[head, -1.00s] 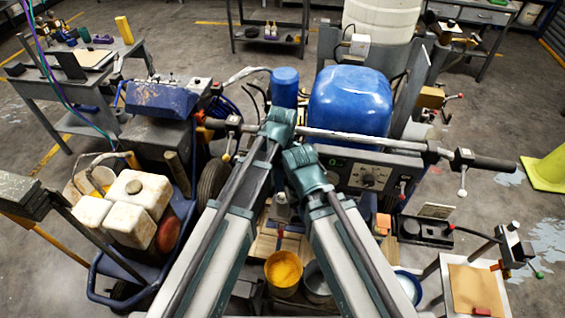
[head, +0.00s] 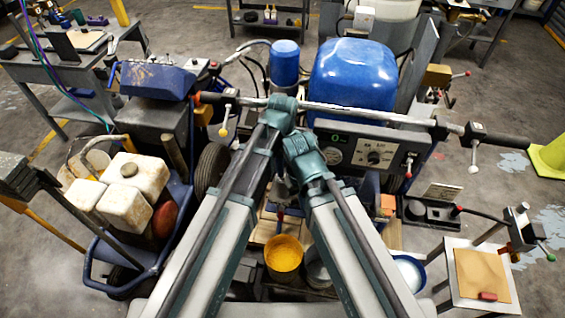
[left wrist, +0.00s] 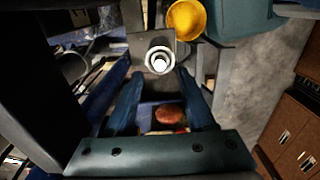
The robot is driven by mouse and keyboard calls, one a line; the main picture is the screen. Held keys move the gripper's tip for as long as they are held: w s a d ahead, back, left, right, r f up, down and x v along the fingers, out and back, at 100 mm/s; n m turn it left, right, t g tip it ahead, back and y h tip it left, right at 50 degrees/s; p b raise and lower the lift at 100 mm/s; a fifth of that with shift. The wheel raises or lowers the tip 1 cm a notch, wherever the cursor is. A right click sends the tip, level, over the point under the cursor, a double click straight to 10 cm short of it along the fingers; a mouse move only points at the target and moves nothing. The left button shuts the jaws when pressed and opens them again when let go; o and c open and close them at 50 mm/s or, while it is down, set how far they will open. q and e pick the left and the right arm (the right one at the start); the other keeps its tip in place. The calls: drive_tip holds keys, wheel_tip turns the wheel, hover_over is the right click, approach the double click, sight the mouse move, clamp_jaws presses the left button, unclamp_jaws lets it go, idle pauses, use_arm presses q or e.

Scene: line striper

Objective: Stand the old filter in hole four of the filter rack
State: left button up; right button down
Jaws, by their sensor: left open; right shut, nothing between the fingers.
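A white cylinder with a ring-shaped end (left wrist: 159,60), which looks like a filter, shows in the left wrist view, just ahead of the fingers. My left gripper (left wrist: 157,78) is open, with a blue finger on each side below the cylinder. It does not grip the cylinder. In the head view, the end of my left arm (head: 282,106) is in front of the blue machine, and its fingers are hidden. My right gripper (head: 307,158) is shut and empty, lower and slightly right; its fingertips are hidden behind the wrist. I cannot make out a numbered filter rack.
A striper with a blue cover (head: 352,75) and a long handlebar (head: 365,114) stands close ahead. A yellow bucket (head: 284,254) is below my arms. A cart with white jugs (head: 128,190) stands left. A small table (head: 484,280) is at lower right. Open floor lies beyond.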

use_arm(q)
drive_tip(key=shift+f+b, duration=1.75)
drive_tip(key=shift+f, duration=0.45)
clamp_jaws()
